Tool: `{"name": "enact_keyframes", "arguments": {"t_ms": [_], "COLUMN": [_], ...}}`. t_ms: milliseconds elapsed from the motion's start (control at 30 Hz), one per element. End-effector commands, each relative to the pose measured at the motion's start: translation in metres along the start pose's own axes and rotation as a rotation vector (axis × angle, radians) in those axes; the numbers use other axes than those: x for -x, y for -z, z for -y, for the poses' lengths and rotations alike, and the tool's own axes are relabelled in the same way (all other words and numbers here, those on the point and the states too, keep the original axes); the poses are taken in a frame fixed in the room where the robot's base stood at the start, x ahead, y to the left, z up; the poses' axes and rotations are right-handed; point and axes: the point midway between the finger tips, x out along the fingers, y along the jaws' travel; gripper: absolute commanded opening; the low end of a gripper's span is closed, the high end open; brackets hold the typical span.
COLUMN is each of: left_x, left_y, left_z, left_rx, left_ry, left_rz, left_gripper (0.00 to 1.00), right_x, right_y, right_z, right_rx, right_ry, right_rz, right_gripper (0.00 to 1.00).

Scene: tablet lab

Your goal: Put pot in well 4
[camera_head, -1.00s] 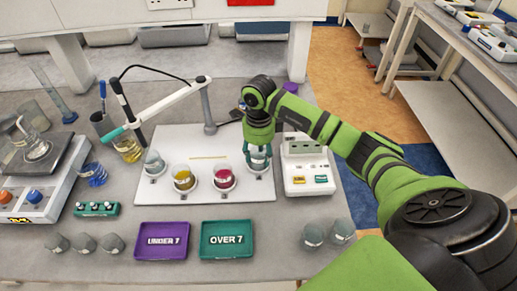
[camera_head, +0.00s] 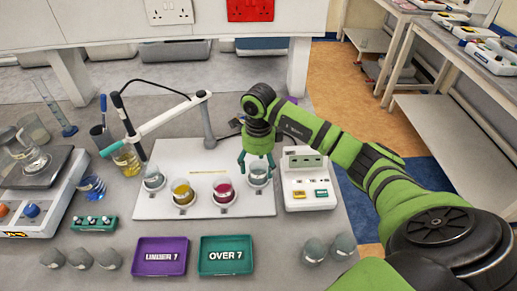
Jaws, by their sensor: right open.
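A clear glass pot (camera_head: 259,176) stands upright at the rightmost place on the white board (camera_head: 205,212). My right gripper (camera_head: 257,163) is open just above this pot, its fingers pointing down close to the rim. I cannot tell whether they touch it. Three other pots stand on the board: a clear one (camera_head: 153,177) at the left, a yellow one (camera_head: 183,192) and a red one (camera_head: 223,190). No well numbers are readable. My left gripper is out of view.
A white meter (camera_head: 308,184) stands close right of the board. A white and teal probe arm (camera_head: 165,122) reaches over the board's back left. Purple (camera_head: 160,257) and green (camera_head: 226,256) trays lie in front. Several small pots (camera_head: 80,258) stand front left, two (camera_head: 314,251) front right.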

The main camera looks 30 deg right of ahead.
Motion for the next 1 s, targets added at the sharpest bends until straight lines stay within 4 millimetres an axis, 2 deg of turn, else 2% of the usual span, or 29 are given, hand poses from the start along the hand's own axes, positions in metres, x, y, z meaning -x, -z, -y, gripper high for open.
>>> {"name": "enact_keyframes", "arguments": {"t_ms": [33,233,367,467,633,1000], "left_x": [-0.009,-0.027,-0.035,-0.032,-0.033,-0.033], "left_y": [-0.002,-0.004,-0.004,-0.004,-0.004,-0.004], "left_z": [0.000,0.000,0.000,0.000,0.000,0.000], "left_rx": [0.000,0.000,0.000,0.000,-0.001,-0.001], "left_ry": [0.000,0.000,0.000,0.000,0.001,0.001], "left_rz": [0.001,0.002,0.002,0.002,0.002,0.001], "left_gripper": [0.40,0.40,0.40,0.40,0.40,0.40], "right_x": [0.007,0.052,0.078,0.093,0.103,0.103], "right_y": [0.000,0.000,0.000,0.000,0.001,0.001], "right_z": [0.002,0.002,0.001,0.001,0.000,0.000], "right_rx": [0.001,0.000,0.000,-0.001,-0.001,-0.001], "right_ry": [0.007,0.007,0.005,0.004,0.001,-0.001], "right_rz": [0.003,0.004,0.002,0.000,-0.001,-0.002], "right_gripper": [0.73,0.73,0.73,0.73,0.73,0.73]}}
